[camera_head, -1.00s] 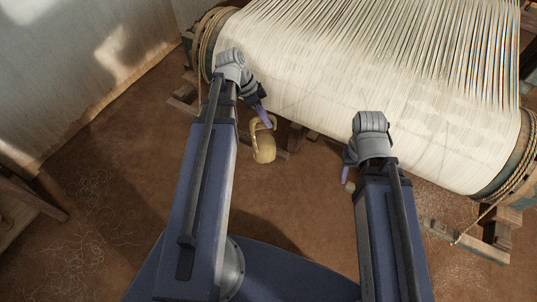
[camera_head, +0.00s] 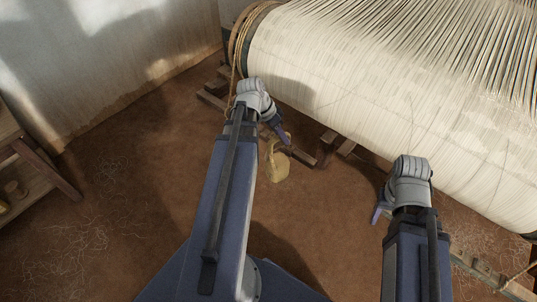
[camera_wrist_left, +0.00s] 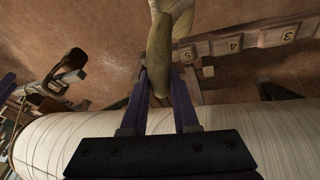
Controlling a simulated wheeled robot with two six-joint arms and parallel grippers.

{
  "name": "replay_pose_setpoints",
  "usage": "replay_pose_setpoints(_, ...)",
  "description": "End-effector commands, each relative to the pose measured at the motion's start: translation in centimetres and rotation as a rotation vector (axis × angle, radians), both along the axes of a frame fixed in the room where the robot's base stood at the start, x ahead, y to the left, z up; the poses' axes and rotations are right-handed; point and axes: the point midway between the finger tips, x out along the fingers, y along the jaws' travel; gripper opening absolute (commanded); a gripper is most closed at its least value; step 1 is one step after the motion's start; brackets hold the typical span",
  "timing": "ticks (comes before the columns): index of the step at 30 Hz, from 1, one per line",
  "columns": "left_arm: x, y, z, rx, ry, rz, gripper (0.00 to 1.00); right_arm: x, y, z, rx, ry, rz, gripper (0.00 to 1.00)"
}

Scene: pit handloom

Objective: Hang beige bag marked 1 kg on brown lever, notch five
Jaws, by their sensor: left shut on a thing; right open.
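A beige bag (camera_head: 278,165) with a loop handle hangs from my left gripper (camera_head: 280,130), above the floor in front of the loom. In the left wrist view my left gripper (camera_wrist_left: 166,95) is shut on the bag's strap, and the bag (camera_wrist_left: 170,22) is cut by the top edge. No weight mark is readable. A wooden lever with number plates 5, 4 and 3 (camera_wrist_left: 228,44) lies right of the bag, with plate 5 nearest. The bag looks apart from it, though part is hidden behind the strap. My right gripper (camera_head: 377,214) is open, with no thing visible in it.
The loom's cloth roller (camera_head: 370,90) with pale warp fills the upper right, close to both arms. Rope (camera_head: 240,40) winds around its left end. A wooden shelf (camera_head: 35,170) with small things stands at the left edge. The floor between shelf and loom is mostly clear.

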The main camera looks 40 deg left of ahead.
Motion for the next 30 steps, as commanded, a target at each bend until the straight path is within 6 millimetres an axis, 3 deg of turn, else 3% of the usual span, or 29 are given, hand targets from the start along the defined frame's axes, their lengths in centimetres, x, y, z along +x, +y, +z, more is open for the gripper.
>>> replay_pose_setpoints(1,-0.3,0.6,-2.1,-0.002,-0.002,0.048,0.0,0.0,0.0,-2.1,0.0,0.0,0.0,0.5)
replay_pose_setpoints(9,-0.9,3.4,-5.5,-0.01,-0.011,0.241,0.0,0.0,0.0,-5.6,0.0,0.0,0.0,0.5)
replay_pose_setpoints(23,-1.1,4.4,-6.3,-0.013,-0.016,0.315,0.0,0.0,0.0,-6.5,0.0,0.0,0.0,0.5)
replay_pose_setpoints(30,-0.1,4.3,-6.5,-0.014,-0.016,0.313,0.0,0.0,0.0,-6.7,0.0,0.0,0.0,0.5)
